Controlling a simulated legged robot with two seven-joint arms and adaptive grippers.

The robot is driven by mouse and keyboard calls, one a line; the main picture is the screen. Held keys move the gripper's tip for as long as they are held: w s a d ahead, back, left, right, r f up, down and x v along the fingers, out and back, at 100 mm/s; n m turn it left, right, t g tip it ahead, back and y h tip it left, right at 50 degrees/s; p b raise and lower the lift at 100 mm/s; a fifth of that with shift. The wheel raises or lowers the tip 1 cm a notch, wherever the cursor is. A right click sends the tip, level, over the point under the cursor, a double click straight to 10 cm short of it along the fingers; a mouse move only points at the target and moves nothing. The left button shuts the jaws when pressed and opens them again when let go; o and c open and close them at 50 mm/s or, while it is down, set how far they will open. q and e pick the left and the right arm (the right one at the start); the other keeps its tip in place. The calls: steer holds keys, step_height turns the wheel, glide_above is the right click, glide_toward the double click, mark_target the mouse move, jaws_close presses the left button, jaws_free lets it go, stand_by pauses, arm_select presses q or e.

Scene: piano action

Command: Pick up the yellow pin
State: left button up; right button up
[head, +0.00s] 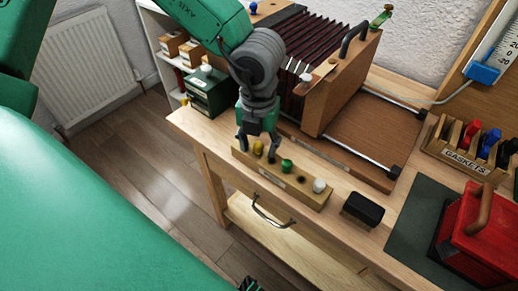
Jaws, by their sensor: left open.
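The yellow pin (258,148) stands upright in a wooden block (305,196) near the front edge of the workbench. My left gripper (257,147) comes down from above with its fingers open, one on either side of the yellow pin. Whether a finger touches the pin cannot be told. A green pin (287,165) and a white pin (319,185) stand farther right in the same block, with a dark hole between them.
A large bellows unit with a wooden end board (345,85) stands just behind the block. A black box (362,210) sits to its right, then a red case (475,235) on a dark mat (415,222). A gasket rack (455,150) stands behind. A drawer handle (270,212) juts out below.

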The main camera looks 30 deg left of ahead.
arm_select(q)
jaws_close()
